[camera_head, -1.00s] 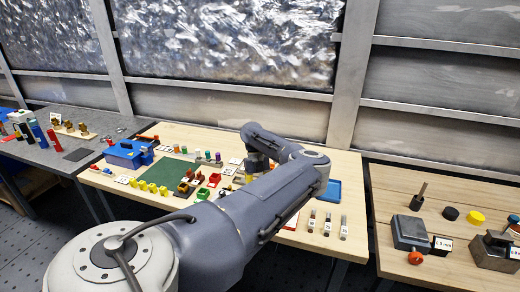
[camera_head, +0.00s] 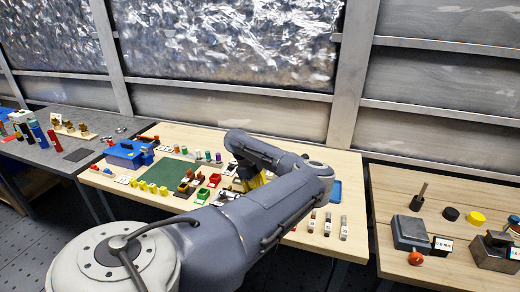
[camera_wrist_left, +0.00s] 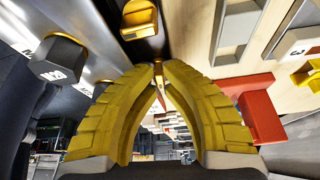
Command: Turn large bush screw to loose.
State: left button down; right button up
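My left gripper (camera_wrist_left: 160,70) has yellow ribbed fingers that arch together, with their tips almost meeting in the left wrist view. A thin orange-brown strip shows between the tips; I cannot tell if it is held or behind them. In the head view, a bit of yellow finger (camera_head: 256,181) shows below my bent wrist, over the right part of the wooden table. I cannot identify the large bush screw for certain. A gold hex-shaped part (camera_wrist_left: 138,20) is beyond the fingertips, and a dark hex-shaped part with a pale marked face (camera_wrist_left: 57,62) is at left. My right gripper is not in view.
The wooden table holds a green mat (camera_head: 108,185), a blue toolbox (camera_head: 128,154), red bins (camera_head: 203,195) and several small coloured parts. My left arm hides its front middle. A red block (camera_wrist_left: 258,115) is close right of the fingers. Another wooden table stands right.

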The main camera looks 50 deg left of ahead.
pick_arm(q)
jog(key=shift+n, duration=0.6)
jog(key=shift+t, duration=0.3)
jog(key=c, duration=1.5)
grip_release()
